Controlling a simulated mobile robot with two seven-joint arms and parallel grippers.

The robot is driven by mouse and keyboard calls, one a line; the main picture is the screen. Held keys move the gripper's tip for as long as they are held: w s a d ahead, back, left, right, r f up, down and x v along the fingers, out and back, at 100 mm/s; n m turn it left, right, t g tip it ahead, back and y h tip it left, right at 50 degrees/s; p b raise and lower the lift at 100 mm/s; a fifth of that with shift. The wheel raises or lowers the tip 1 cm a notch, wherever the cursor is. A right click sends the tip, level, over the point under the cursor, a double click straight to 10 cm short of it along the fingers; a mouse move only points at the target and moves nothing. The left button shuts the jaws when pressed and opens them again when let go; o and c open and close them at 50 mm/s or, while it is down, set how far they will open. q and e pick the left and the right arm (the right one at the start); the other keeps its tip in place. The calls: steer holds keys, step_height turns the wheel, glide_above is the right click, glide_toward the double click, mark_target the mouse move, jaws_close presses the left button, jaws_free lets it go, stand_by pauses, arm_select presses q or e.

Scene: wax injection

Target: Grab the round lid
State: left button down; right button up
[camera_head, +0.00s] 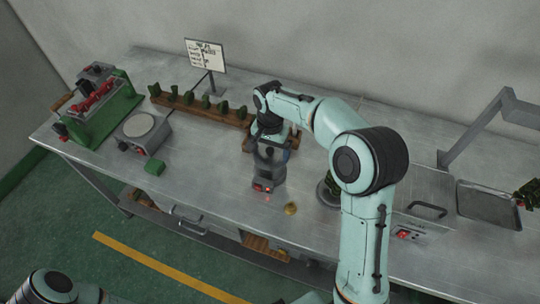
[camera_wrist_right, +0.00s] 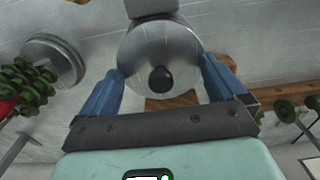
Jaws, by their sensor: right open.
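The round lid (camera_wrist_right: 140,50) is a shiny metal disc with a black knob (camera_wrist_right: 160,79), seen from above in the right wrist view. It sits on a grey pot with a control box (camera_head: 266,182), in the middle of the bench in the head view. My right gripper (camera_wrist_right: 160,90) is open. Its two blue fingers stand on either side of the knob, apart from it. In the head view my right gripper (camera_head: 271,138) is over the pot and hides most of the lid. Only part of my left arm shows at bottom left; its gripper is out of view.
A wooden rack (camera_head: 200,106) with several green pieces stands behind the pot. A hotplate (camera_head: 140,129) and a green press (camera_head: 100,110) are at left. A small yellow piece (camera_head: 290,209) lies right of the pot. A metal tray (camera_head: 488,205) lies far right.

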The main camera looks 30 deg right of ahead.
steer(key=c, duration=1.4)
steer(key=shift+f, duration=0.1)
jaws_close()
